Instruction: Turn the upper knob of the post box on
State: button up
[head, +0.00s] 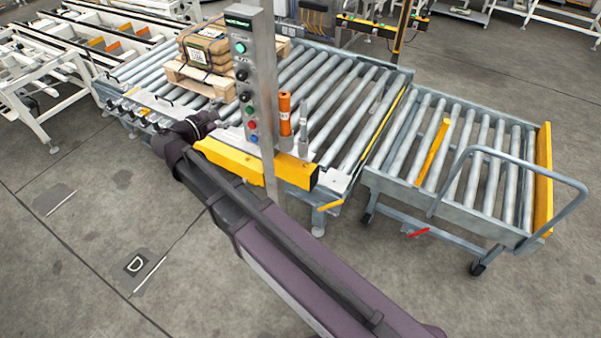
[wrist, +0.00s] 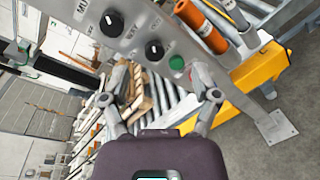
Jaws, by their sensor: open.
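The post box (head: 240,62) is a tall grey control panel on a post, with a green button near the top, two black knobs below it, and green, red and blue buttons lower down. Its upper knob (head: 241,75) is black and round; it also shows in the wrist view (wrist: 112,23). The lower knob (wrist: 154,49) and a green button (wrist: 176,62) follow along the panel. My gripper (wrist: 159,97) is open and empty, its fingers spread before the panel, apart from the upper knob. In the head view my wrist is left of the post; the fingers are hard to make out.
An orange cylinder (head: 285,113) stands just right of the post. A yellow beam (head: 235,162) crosses behind its lower part. A pallet (head: 203,77) with strapped sacks (head: 205,47) sits on the roller conveyor behind. A roller cart (head: 470,140) stands to the right. The front-left floor is open.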

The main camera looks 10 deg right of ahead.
jog(key=s+d+f+m+g+y+b, duration=0.2)
jog(key=d+f+m+g+b, duration=0.2)
jog(key=d+f, duration=0.6)
jog(key=s+d+f+m+g+y+b, duration=0.2)
jog(key=s+d+f+m+g+b, duration=0.1)
jog(key=d+f, duration=0.7)
notch_tip(320, 180, down, 2)
jog(key=m+g+b, duration=0.1)
jog(key=m+b, duration=0.1)
jog(key=b, duration=0.1)
dwell(0.5)
jog(key=s+d+f+m+g+y, duration=0.4)
jog(key=s+d+m+y, duration=0.3)
jog(key=s+m, duration=0.2)
jog(key=shift+s+d+f+y, duration=0.3)
jog(key=shift+s+f, duration=0.1)
jog(key=shift+s, duration=0.25)
